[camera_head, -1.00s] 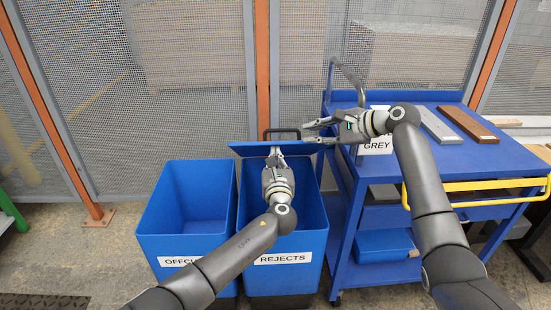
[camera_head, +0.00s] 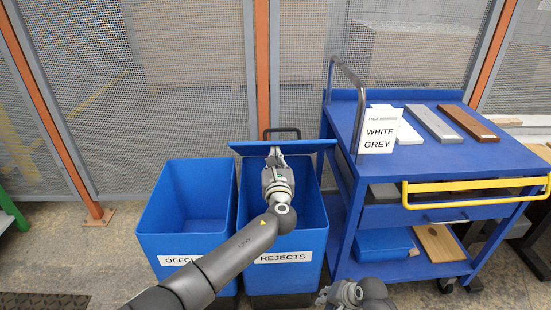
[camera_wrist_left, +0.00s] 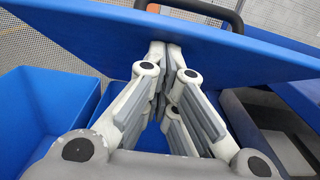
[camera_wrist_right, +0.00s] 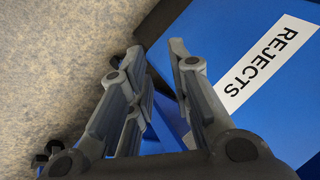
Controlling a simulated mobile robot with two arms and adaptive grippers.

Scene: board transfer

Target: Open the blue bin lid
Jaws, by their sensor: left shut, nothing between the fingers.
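The blue REJECTS bin (camera_head: 313,235) stands open at the top, with its blue lid (camera_head: 310,147) raised along its back edge. A dark handle (camera_head: 282,131) shows behind the lid. My left gripper (camera_head: 275,150) is shut and empty, its fingertips at the front of the lid. In the left wrist view the shut fingers (camera_wrist_left: 166,50) are right in front of the lid (camera_wrist_left: 235,48); whether they touch it I cannot tell. My right gripper (camera_wrist_right: 157,48) is open and empty, low near the bin's labelled front (camera_wrist_right: 265,65). In the head view its fingers are hidden.
The open blue OFFCUTS bin (camera_head: 160,235) stands left of the REJECTS bin. A blue cart (camera_head: 450,158) with a yellow handle (camera_head: 480,185), several boards and a WHITE GREY sign (camera_head: 379,131) stands at the right. A mesh fence (camera_head: 190,60) is behind.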

